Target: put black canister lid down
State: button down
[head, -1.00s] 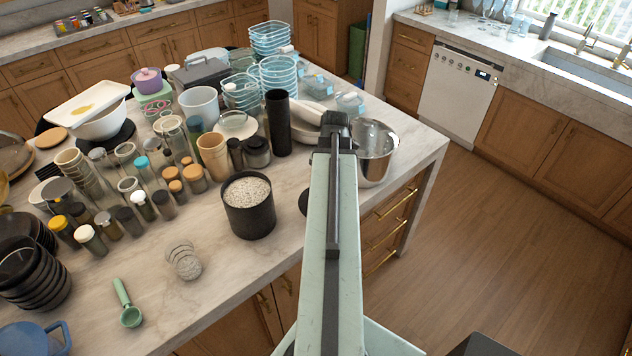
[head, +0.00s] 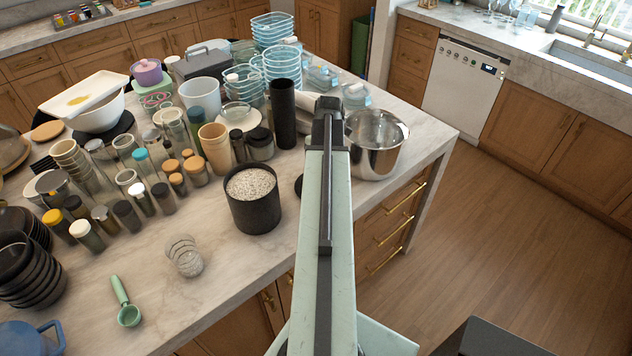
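The black canister (head: 254,212) stands uncovered on the island near its front edge, filled with pale grains. A dark rounded edge (head: 299,187), possibly the black lid, shows just right of the canister, beside my arm. My arm hides the rest of it, and I cannot tell whether it rests on the counter or is held. My gripper (head: 328,106) is at the far end of my arm, over the island between a tall black cylinder and a steel pot. Its fingers and anything below them are hidden, so its opening does not show.
The tall black cylinder (head: 283,114) stands left of my gripper and the steel pot (head: 377,145) right of it. Jars crowd the island's left. A glass (head: 184,256) and a green scoop (head: 125,304) lie in front. Bare counter (head: 215,300) shows near the front edge.

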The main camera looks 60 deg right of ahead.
jog(key=shift+r, duration=0.1)
jog(key=shift+f, duration=0.45)
jog(key=c, duration=1.1)
grip_release()
jog(key=shift+r, duration=0.1)
jog(key=r+p, duration=0.4)
jog(key=d+r+p, duration=0.1)
jog(key=r+p, duration=0.7)
jog(key=shift+s+d+r, duration=0.25)
jog(key=shift+d, duration=0.1)
